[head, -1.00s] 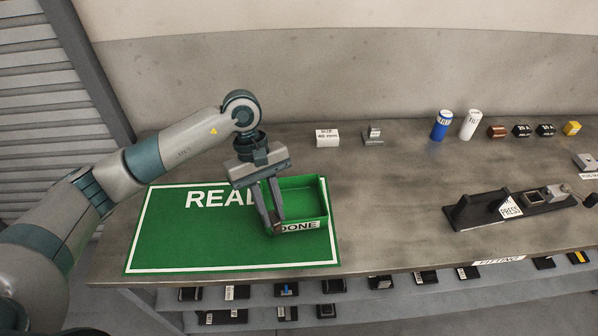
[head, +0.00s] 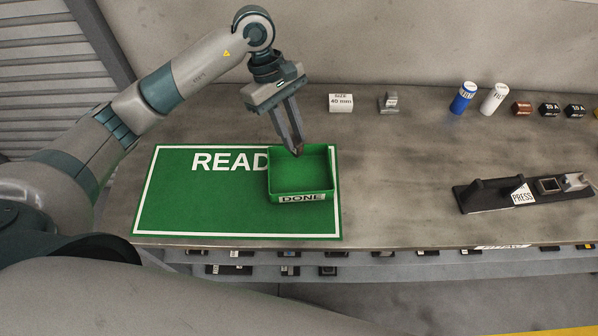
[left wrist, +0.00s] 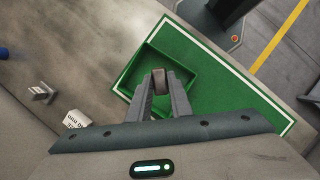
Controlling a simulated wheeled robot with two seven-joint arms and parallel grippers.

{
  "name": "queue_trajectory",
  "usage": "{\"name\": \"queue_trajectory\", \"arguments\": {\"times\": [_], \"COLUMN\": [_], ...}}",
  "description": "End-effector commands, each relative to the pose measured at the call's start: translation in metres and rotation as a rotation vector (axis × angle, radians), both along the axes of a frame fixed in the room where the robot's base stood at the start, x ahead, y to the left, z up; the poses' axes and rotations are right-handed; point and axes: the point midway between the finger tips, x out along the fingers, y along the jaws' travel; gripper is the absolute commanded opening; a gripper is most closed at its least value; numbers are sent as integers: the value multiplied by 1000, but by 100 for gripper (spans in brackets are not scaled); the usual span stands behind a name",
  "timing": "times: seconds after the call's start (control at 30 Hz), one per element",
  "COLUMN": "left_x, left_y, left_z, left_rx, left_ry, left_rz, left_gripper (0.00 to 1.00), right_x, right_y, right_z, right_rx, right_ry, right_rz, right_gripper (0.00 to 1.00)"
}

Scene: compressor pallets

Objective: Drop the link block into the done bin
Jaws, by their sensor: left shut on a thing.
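The green done bin (head: 301,197) stands at the right end of a green mat, its DONE label facing front. Its inside looks empty where I can see. My left gripper (head: 297,149) points down at the bin's back wall in the head view, its jaws shut on a small brownish-grey block, the link block (left wrist: 160,79), held between the fingertips. In the left wrist view the fingertips (left wrist: 160,84) overlap the bin (left wrist: 186,69); their exact height above it is hard to tell. My right gripper is not in view.
The green mat (head: 190,205) lies left of the bin. A size block (head: 341,103), a grey stepped part (head: 388,103), and blue (head: 463,98) and white (head: 494,99) cylinders stand at the back. A press fixture (head: 520,192) is at right. The table between is clear.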

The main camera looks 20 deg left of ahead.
Motion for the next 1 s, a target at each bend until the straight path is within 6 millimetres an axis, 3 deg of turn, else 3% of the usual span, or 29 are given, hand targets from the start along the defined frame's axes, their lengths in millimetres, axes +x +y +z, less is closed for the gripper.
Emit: {"name": "queue_trajectory", "arguments": {"times": [0.6,1.0], "left_x": [0,0], "left_y": [-1,0], "left_z": [-50,-58], "left_rx": [-3,-2], "left_ry": [1,-1], "left_rz": [-1,-1], "left_gripper": [0,0], "right_x": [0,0], "right_y": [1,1], "right_z": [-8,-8], "right_rx": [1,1], "right_ry": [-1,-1], "right_rz": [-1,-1], "right_gripper": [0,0]}}
